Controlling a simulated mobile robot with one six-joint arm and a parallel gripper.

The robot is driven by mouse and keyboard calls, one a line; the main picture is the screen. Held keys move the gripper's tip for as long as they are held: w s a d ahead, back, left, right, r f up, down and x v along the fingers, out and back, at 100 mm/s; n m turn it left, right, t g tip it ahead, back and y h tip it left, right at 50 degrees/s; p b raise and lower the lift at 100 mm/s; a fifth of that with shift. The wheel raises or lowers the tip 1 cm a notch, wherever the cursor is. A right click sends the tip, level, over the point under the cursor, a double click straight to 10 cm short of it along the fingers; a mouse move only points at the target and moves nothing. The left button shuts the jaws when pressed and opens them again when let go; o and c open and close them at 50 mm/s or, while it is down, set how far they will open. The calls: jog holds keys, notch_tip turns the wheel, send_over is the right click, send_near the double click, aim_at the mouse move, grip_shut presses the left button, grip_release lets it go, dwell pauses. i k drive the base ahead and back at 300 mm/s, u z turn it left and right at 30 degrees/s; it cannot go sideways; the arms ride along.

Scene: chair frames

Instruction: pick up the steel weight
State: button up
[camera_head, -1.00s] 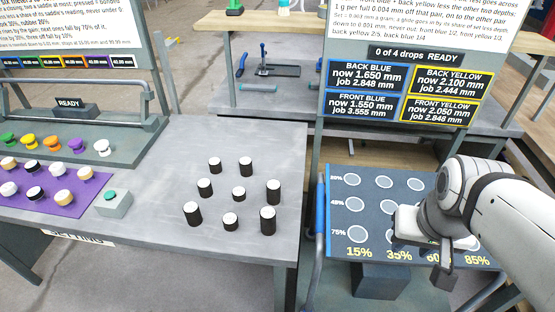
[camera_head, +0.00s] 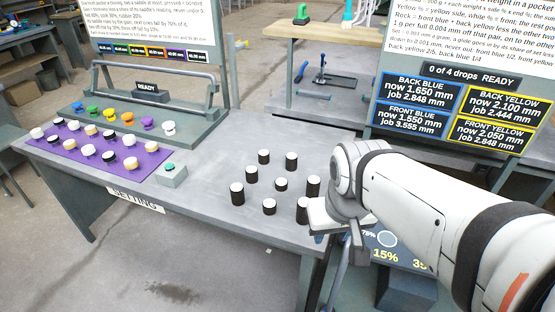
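Several black cylinders with white tops stand upright on the grey table, among them a tall one (camera_head: 237,195), a short one (camera_head: 281,185) and one at the back (camera_head: 264,158). None is visibly marked as the steel weight, and I cannot tell which one it is. My gripper (camera_head: 338,240) hangs beyond the right end of the table, just right of the nearest cylinder (camera_head: 303,211), which it partly overlaps in the picture. No held object shows.
A purple mat (camera_head: 146,160) holds several light- and dark-topped pegs, with coloured knobs (camera_head: 110,115) behind. A dark board with percentages (camera_head: 408,250) lies right of the table, partly behind my arm.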

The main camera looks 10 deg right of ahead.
aim_at(301, 220)
jog(key=z, duration=2.05)
jog(key=k, duration=1.05)
jog(key=u, duration=1.6)
jog(key=i, duration=1)
jog(key=u, duration=0.05)
